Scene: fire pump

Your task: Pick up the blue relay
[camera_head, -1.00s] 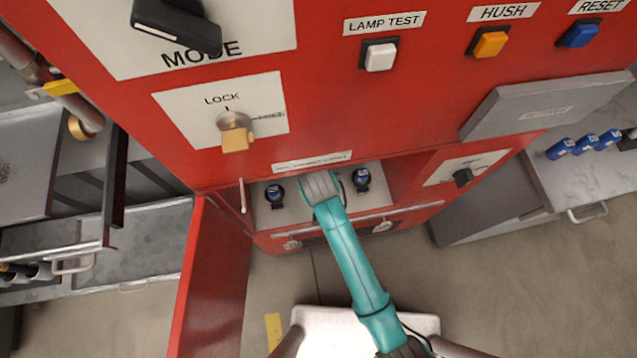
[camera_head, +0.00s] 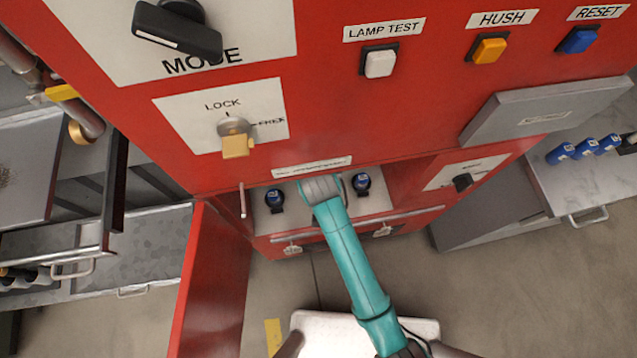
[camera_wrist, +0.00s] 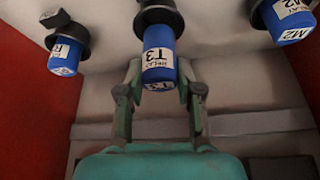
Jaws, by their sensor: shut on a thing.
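A blue relay (camera_wrist: 158,55) with a white label reading T3 hangs from a black socket at the middle of the wrist view. My gripper (camera_wrist: 160,75) is shut on this relay, one finger on each side of it. Its black socket is still against it at the top. In the head view my arm's end covers this relay inside the open red cabinet bay. Another blue relay (camera_wrist: 64,56) is at the left of the wrist view, and one labelled M2 (camera_wrist: 288,20) is at the upper right. In the head view blue relays show left (camera_head: 275,198) and right (camera_head: 361,183) of my arm.
The red cabinet door (camera_head: 215,280) stands open at the left of the bay. A key switch (camera_head: 235,140) sticks out above it. A grey metal rail (camera_wrist: 245,123) runs behind my gripper.

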